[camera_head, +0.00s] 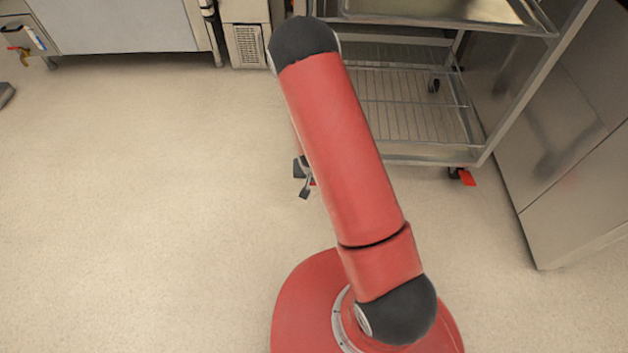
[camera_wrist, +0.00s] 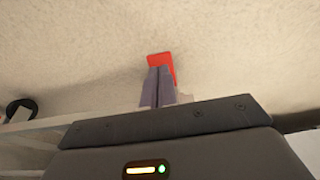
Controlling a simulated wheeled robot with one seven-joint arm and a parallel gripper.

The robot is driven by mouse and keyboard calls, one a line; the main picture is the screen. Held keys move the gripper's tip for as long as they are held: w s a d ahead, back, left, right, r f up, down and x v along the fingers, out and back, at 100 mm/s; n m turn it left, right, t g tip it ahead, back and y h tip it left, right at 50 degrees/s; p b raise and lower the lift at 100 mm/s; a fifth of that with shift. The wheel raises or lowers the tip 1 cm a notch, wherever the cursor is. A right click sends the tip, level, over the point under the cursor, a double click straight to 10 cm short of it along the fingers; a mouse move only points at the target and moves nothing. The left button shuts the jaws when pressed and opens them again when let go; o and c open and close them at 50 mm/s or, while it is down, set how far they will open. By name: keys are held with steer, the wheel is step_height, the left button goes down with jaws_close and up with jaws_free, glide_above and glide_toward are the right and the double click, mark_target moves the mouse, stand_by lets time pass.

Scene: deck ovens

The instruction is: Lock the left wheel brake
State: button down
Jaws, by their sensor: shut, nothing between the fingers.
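The metal rack trolley (camera_head: 430,157) stands at the upper right in the head view. In the wrist view a red brake pedal (camera_wrist: 161,59) lies just beyond my gripper (camera_wrist: 158,74), whose grey fingers are shut together and empty. The fingertips overlap the pedal's lower part in the picture; I cannot tell whether they touch it. In the head view my gripper (camera_head: 304,192) shows low over the floor, left of my red arm. My arm hides the trolley's left front corner and most of that wheel. The right front wheel's red pedal (camera_head: 467,177) is in plain view.
A steel cabinet or oven (camera_head: 575,195) stands close on the right of the trolley. A counter (camera_head: 125,25) and a vented unit (camera_head: 246,45) line the back left. The floor (camera_head: 140,210) on the left is clear. A dark wheel (camera_wrist: 20,109) shows in the wrist view.

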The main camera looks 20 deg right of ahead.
steer(key=s+a+r+p, duration=0.1)
steer(key=s+a+r, duration=0.1)
steer(key=s+r, duration=0.3)
steer(key=v, duration=0.4)
steer(key=shift+d+r, duration=0.2)
steer(key=shift+r, duration=0.25)
steer(key=shift+w+r, duration=0.1)
steer(key=shift+w, duration=0.05)
step_height(320, 180, up, 24)
steer(key=s+n+t+y+p, duration=0.1)
steer(key=s+p, duration=0.2)
steer(key=p, duration=0.1)
steer(key=s+d+r+n+t+p, duration=0.1)
steer(key=s+r+n+p, duration=0.1)
steer(key=s+r, duration=1.3)
step_height(320, 180, up, 3)
steer(key=shift+s+d+f+n+t+p, duration=0.2)
steer(key=shift+d+n+t+p, duration=0.1)
steer(key=shift+p, duration=0.1)
